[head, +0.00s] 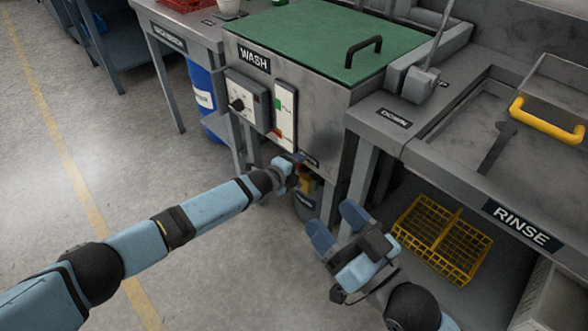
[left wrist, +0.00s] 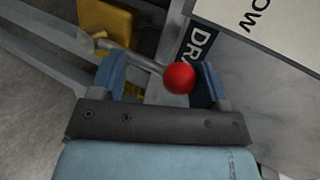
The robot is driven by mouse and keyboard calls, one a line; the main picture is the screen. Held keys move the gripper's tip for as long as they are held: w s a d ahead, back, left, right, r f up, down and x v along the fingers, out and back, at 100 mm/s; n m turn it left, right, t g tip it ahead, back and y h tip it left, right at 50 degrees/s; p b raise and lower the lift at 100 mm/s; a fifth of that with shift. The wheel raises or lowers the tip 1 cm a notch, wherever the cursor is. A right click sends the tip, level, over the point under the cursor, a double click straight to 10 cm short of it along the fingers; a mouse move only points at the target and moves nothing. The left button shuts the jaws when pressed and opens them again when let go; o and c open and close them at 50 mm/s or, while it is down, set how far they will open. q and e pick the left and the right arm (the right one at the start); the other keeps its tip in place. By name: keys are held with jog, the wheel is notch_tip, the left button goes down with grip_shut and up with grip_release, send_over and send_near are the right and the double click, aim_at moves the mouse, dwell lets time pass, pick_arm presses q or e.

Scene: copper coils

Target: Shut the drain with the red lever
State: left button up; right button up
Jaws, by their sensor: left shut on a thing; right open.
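The drain's red lever ends in a red ball knob (left wrist: 179,78) on a grey metal rod that slants up to the left in the left wrist view. My left gripper (left wrist: 160,82) is shut on the lever close to the knob, with a blue finger on each side. In the head view my left gripper (head: 290,172) is at the front of the wash tank, under its control panel, and hides most of the lever. A yellow valve part (head: 306,183) shows just behind it. My right gripper (head: 335,226) is open and empty, low in front of the rinse bench.
The wash tank has a green lid (head: 320,42) and a switch panel (head: 285,117). A blue drum (head: 203,95) stands at left. A yellow crate (head: 440,240) sits on the shelf under the rinse sink. A tank leg stands between my grippers. The floor at left is clear.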

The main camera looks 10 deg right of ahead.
pick_arm(q)
jog(key=shift+d+r, duration=0.1)
pick_arm(e)
jog(key=shift+s+f, duration=0.1)
jog(key=shift+s, duration=0.05)
pick_arm(q)
jog(key=o, duration=1.1)
jog(key=shift+o, duration=1.2)
jog(key=shift+d+f, duration=0.1)
jog(key=shift+f, duration=0.1)
pick_arm(e)
jog(key=shift+f, duration=0.1)
pick_arm(q)
jog(key=shift+s+a+r, duration=0.1)
jog(key=shift+a, duration=0.15)
jog(key=p+v, duration=0.5)
jog(key=v, duration=0.8)
pick_arm(e)
jog(key=d+f+g+h, duration=0.4)
jog(key=f, duration=0.5)
jog(key=shift+s+f+g, duration=0.3)
jog(key=shift+s+g, duration=0.1)
jog(key=shift+s, duration=0.05)
pick_arm(q)
jog(key=shift+s+a, duration=0.1)
jog(key=shift+a, duration=0.05)
